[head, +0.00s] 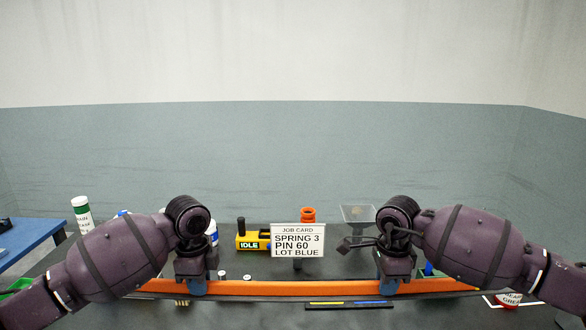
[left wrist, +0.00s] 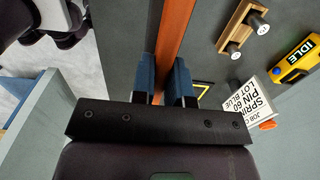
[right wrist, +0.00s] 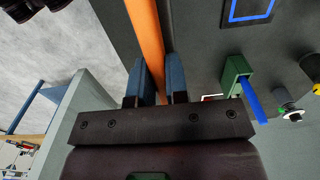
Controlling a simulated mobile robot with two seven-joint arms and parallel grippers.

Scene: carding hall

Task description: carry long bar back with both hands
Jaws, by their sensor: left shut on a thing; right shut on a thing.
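The long orange bar (head: 290,287) runs left to right across the lower middle of the head view, roughly level. My left gripper (head: 195,286) is shut on it left of centre; in the left wrist view the bar (left wrist: 175,40) passes between the blue fingers (left wrist: 166,80). My right gripper (head: 391,284) is shut on it right of centre; in the right wrist view the bar (right wrist: 147,35) passes between the blue fingers (right wrist: 160,82). The bar's ends are partly hidden by my arms. Its height above the table is hard to tell.
A job card (head: 297,240) stands mid-table, with a yellow IDLE box (head: 252,242) left of it and a clear hopper (head: 357,214) to the right. A green holder with a blue stick (right wrist: 236,75) and a wooden block with pegs (left wrist: 238,30) stand near the bar. A blue table (head: 28,240) is at left.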

